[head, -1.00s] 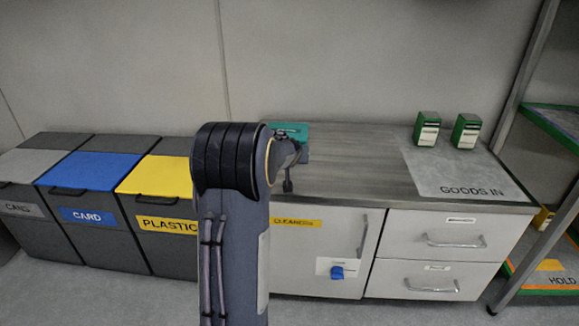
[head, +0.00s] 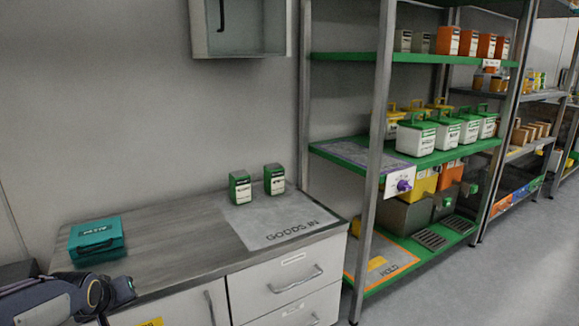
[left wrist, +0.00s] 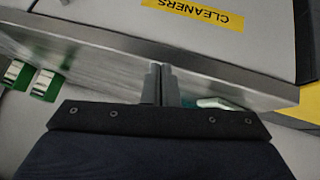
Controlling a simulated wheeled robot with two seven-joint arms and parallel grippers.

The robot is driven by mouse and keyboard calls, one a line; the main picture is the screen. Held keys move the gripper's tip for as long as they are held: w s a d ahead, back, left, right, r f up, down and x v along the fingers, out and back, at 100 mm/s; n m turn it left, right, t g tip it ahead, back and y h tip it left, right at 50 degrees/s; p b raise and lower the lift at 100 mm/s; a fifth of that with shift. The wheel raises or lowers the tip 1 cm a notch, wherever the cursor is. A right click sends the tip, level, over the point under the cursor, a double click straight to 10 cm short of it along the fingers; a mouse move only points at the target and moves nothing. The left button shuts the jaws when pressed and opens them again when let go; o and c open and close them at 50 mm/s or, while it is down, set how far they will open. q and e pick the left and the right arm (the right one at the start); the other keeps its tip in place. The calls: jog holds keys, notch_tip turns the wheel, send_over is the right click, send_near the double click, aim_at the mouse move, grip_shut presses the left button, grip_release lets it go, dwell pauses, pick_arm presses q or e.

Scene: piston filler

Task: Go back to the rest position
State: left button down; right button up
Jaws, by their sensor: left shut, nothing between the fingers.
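My left arm comes in at the bottom left of the head view, and its dark end (head: 121,291) is by the front edge of the counter. In the left wrist view the two fingers of my left gripper (left wrist: 161,84) are shut together with nothing between them. They are close to the counter's edge (left wrist: 95,52), in front of the cupboard with the yellow CLEANERS label (left wrist: 195,12). My right gripper is in neither view.
A teal case (head: 97,241) sits on the counter (head: 165,232) near my arm. Two green-and-white boxes (head: 240,187) (head: 274,179) stand by the grey GOODS IN mat (head: 282,222). A green-shelved rack (head: 375,250) stands right of the counter. Floor (head: 470,285) is clear at lower right.

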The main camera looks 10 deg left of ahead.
pick_arm(q)
jog(key=s+d+r+m+g+h+p, duration=0.15)
jog(key=s+d+m+h, duration=0.55)
jog(key=s+d, duration=1.6)
notch_tip(320, 180, up, 34)
jog(key=w+d+p, duration=0.2)
jog(key=p, duration=3.1)
jog(key=shift+f+p, duration=0.2)
jog(key=shift+p, duration=0.15)
jog(key=shift+g, duration=0.25)
